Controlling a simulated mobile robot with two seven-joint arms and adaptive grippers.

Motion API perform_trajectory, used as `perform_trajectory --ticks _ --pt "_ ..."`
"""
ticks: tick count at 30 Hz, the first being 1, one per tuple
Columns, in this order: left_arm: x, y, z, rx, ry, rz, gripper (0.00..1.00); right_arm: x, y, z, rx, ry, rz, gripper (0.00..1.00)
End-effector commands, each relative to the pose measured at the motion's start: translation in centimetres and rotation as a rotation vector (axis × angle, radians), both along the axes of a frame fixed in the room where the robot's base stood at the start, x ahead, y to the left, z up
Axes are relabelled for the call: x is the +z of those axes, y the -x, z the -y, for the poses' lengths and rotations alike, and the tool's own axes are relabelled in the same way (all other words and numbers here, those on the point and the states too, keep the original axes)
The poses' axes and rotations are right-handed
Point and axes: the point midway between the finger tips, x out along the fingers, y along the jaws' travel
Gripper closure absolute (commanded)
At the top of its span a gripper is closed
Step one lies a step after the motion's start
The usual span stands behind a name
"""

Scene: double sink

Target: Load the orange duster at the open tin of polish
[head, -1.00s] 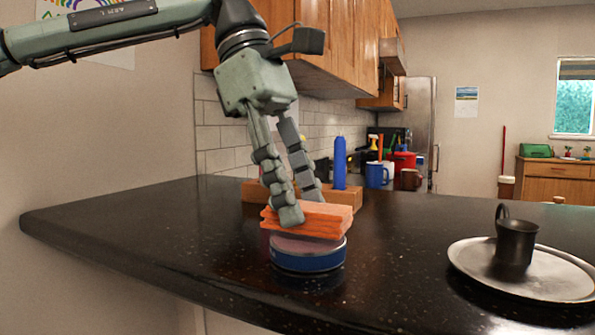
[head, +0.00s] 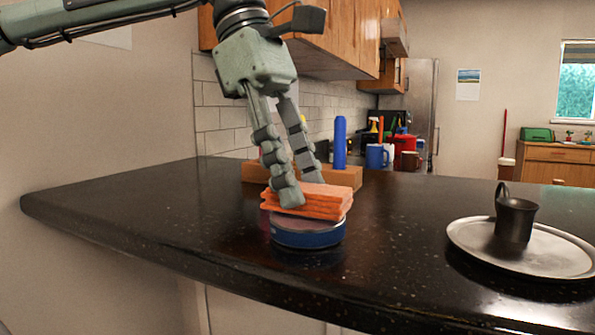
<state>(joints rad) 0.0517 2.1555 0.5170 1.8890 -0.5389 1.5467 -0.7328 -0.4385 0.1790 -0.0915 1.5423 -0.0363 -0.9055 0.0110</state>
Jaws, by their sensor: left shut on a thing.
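The orange duster (head: 325,203) is a folded cloth block. My left gripper (head: 305,192) is shut on it from above, one finger in front and one behind. The open tin of polish (head: 308,236) is a low blue round tin on the dark counter, directly under the duster. The duster covers much of the tin's top; a strip of pinkish polish (head: 290,222) shows at the front. The duster's underside looks at or very near the polish, but I cannot tell how firmly they touch. My right gripper is not in view.
A round metal tray (head: 470,250) with a dark mug (head: 515,219) stands at the right. Behind the tin are a wooden block (head: 345,178) and a blue cylinder (head: 340,143). Mugs and bottles stand farther back. The counter (head: 140,200) left of the tin is clear.

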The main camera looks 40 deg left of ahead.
Motion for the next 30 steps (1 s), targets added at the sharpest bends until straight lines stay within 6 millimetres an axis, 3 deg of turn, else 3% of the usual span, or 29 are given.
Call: perform_trajectory --ticks 30 --pt "-0.75 0.00 0.00 0.000 0.000 0.000 0.81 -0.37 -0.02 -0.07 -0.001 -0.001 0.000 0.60"
